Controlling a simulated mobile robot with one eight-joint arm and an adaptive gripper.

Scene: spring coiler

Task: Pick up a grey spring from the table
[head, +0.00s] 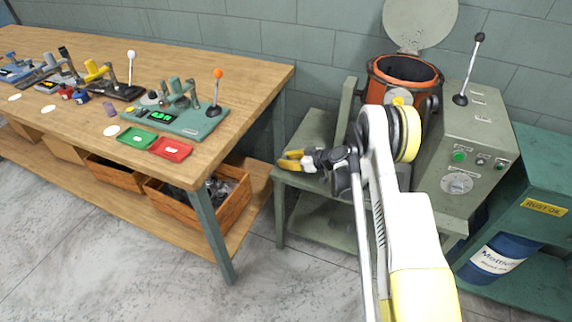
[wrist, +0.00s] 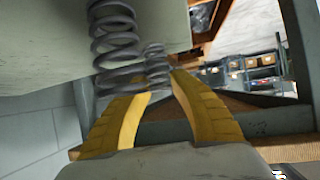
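The grey-green table (head: 318,124) stands in the middle of the head view, by the wall. My gripper (head: 291,160), with yellow fingers, is low over its left front corner. In the wrist view, which looks upside down, two grey coil springs stand on end on the pale tabletop (wrist: 45,40). The nearer, larger-looking spring (wrist: 114,35) is left of my fingers. The other spring (wrist: 155,62) shows just beyond the gap between my fingertips (wrist: 161,84). The fingers are apart; I cannot tell whether they touch it. I cannot make out the springs in the head view.
An orange-lined drum (head: 405,70) with a raised lid and a grey control box (head: 470,150) stand behind my arm. A wooden workbench (head: 250,82) with coilers and green and red trays is at left. Bare floor (head: 300,285) lies between.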

